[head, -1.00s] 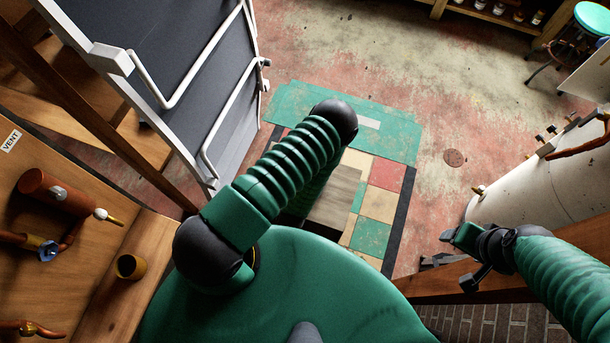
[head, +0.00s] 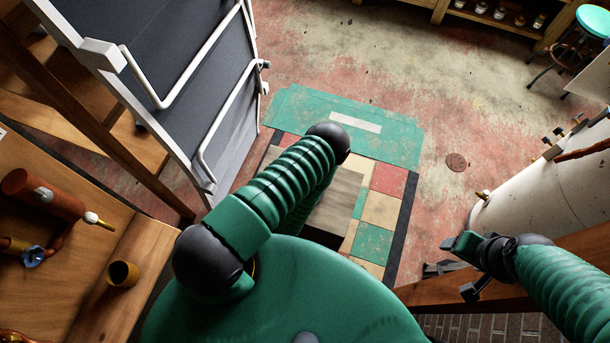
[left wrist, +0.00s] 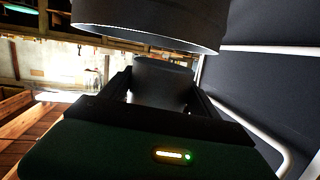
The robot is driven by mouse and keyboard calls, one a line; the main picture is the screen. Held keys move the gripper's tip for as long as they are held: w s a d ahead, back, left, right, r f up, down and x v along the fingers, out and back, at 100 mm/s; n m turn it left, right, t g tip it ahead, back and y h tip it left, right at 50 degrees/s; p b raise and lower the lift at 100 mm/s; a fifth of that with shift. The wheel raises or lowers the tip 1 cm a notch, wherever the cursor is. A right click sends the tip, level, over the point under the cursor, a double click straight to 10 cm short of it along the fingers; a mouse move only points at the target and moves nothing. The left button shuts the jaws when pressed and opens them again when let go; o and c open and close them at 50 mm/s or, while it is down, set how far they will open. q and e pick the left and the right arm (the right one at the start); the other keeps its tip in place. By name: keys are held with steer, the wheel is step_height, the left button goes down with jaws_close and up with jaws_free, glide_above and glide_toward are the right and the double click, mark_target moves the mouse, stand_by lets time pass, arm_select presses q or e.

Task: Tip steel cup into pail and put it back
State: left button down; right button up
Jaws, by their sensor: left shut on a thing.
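In the left wrist view my left gripper (left wrist: 160,98) is shut on a dark, shiny round-walled vessel, seemingly the steel cup (left wrist: 160,76), between its two fingers. A larger dark cylinder (left wrist: 150,22) with a curved lower rim fills the top of that view and covers part of the cup. I cannot tell whether it is the pail, or whether the cup touches it. In the head view my left arm hides its own gripper, and neither the steel cup nor a pail can be made out there. My right gripper (head: 467,268) is open and empty, its fingers apart.
A dark panel with white rails (head: 170,75) stands left of my left arm. A wooden bench (head: 80,225) at left carries a brass-coloured cup (head: 122,273) and pipework. A white tank (head: 545,185) stands near my right gripper. Floor beyond the chequered mat (head: 380,205) is clear.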

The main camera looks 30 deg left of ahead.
arm_select(q)
step_height(320, 180, up, 4)
steer(key=p, duration=0.2)
steer(key=shift+f+p, duration=0.1)
steer(key=shift+p, duration=0.3)
steer(key=shift+f, duration=0.1)
